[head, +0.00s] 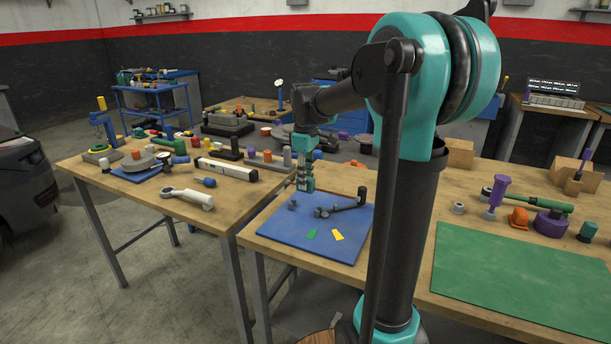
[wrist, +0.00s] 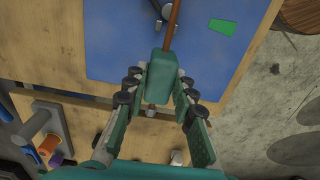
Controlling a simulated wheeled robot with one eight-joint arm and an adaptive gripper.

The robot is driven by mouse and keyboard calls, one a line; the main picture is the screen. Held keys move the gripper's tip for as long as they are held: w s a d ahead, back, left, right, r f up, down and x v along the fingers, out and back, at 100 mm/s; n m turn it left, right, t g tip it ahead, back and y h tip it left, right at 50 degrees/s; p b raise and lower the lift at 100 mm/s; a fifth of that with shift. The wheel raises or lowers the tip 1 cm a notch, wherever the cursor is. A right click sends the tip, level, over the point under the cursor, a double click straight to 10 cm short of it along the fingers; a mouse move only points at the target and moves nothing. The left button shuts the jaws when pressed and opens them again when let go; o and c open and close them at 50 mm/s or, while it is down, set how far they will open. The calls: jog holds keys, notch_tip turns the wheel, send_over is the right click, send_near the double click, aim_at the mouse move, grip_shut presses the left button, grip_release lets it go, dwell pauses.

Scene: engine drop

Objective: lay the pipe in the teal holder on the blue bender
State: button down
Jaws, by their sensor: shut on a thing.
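My gripper (head: 304,180) hangs over the far left part of the blue bender (head: 286,228), a flat blue plate with grey pegs and a dark lever (head: 345,206). In the wrist view my gripper (wrist: 162,84) is shut on a teal holder (wrist: 162,68), with a finger on each side. A thin copper-brown pipe (wrist: 173,28) runs from the holder over the blue plate (wrist: 110,50). The pipe's far end leaves the wrist view, and I cannot tell whether it touches the bender. The pipe is not clear in the head view.
A green mat (head: 520,275) lies right of my arm, with a purple-handled tool (head: 496,192) and an orange part (head: 518,218) behind it. The left table (head: 120,195) is crowded with tools. Green (head: 311,234) and yellow (head: 337,234) marks lie on the bender's front.

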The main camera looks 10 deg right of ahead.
jog(key=shift+f, duration=3.25)
jog(key=shift+f, duration=0.55)
jog(key=c, duration=1.2)
grip_release()
jog(key=shift+r, duration=0.1)
notch_tip(320, 180, up, 12)
jog(key=shift+f, duration=0.1)
jog(key=shift+s, duration=0.1)
